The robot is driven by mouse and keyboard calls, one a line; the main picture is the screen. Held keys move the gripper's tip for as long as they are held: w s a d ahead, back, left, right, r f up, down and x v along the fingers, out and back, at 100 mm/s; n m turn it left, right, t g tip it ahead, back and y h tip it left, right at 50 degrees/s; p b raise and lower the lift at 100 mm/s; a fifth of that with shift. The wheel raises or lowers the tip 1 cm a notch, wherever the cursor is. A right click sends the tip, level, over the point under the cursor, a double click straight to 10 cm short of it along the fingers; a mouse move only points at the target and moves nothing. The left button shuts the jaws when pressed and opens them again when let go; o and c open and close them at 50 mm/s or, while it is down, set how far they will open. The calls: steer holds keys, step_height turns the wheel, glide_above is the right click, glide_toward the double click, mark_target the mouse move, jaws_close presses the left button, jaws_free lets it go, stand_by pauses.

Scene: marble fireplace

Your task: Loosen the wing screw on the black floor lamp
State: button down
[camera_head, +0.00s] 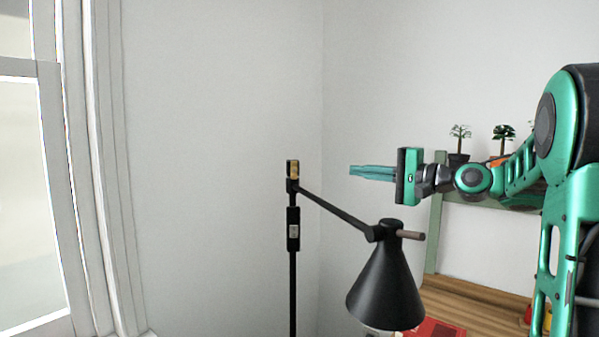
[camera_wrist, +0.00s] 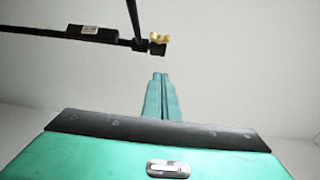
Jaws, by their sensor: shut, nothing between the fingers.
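The black floor lamp (camera_head: 293,265) stands in front of the room corner, with a cone shade (camera_head: 387,292) hanging from an arm that slopes down to the right. The brass-coloured wing screw (camera_head: 293,170) is at the top of the pole. In the wrist view the wing screw (camera_wrist: 160,38) is just beyond my fingertips, at the lamp's joint. My gripper (camera_head: 352,170) is level with the screw and to its right, pointing left, with a gap between. In the wrist view my gripper (camera_wrist: 160,76) is shut and empty, its fingers side by side.
A green-framed shelf (camera_head: 436,235) with small potted plants (camera_head: 459,140) stands at the right behind my arm. A wooden top (camera_head: 475,298) with a red object (camera_head: 436,328) is below it. A window (camera_head: 35,200) is at the left. The wall behind the lamp is bare.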

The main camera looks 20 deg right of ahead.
glide_toward(294, 170)
steer(key=w+a, duration=0.1)
steer(key=w, duration=0.5)
steer(key=shift+a+r, duration=0.25)
steer(key=shift+r, duration=0.2)
